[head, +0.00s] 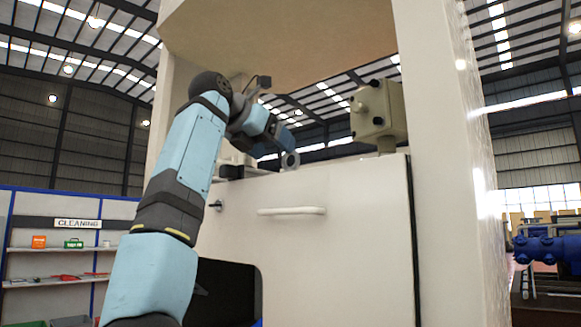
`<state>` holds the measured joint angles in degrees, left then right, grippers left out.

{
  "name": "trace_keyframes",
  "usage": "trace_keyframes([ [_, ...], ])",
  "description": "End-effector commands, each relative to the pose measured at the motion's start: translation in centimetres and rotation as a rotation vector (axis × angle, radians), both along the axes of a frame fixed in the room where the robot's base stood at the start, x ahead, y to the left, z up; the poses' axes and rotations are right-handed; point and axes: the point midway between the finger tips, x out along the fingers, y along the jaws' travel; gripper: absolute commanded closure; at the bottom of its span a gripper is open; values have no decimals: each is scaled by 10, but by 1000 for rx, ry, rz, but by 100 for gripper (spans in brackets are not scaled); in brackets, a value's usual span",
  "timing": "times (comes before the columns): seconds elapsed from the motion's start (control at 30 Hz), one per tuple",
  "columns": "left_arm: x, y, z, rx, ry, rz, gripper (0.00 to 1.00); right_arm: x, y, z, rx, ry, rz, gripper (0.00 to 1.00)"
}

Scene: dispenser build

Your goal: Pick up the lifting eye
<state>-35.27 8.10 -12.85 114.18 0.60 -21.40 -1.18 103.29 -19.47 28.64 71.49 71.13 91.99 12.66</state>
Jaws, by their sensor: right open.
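The lifting eye (290,161) appears as a small grey ring at the top edge of the white cabinet (350,240), left of the cabinet's middle. My right gripper (278,146) is at the end of the light-blue arm, just above and to the left of the ring. It is open, and its fingers are small and partly hidden by the wrist. I cannot tell whether a finger touches the ring. My left gripper is not in view.
A beige box with knobs (378,113) stands on the cabinet top to the right. A cream overhang (280,30) is above, and a white column (440,160) rises at the right. A white handle (291,211) sticks out from the cabinet front. A shelf (58,250) stands at the far left.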

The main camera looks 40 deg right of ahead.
Motion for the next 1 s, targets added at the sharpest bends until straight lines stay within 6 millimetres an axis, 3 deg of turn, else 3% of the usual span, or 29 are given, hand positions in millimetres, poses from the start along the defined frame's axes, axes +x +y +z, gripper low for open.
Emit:
trace_keyframes([
  [0.1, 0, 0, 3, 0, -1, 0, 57, 1, -14, -5, 0, 0, -1, 19],
  [0.37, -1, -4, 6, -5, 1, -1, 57, 0, -29, -10, -1, -1, -1, 19],
  [0.63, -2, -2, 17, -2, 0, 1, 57, -3, -65, -24, 0, 1, -3, 19],
  [0.87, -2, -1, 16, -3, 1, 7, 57, -2, -68, -27, -2, 0, 0, 19],
  [0.9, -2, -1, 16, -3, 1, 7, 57, -2, -68, -27, -2, 0, 0, 21],
  [1.0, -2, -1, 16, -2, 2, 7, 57, -2, -68, -27, -2, 0, 0, 44],
])
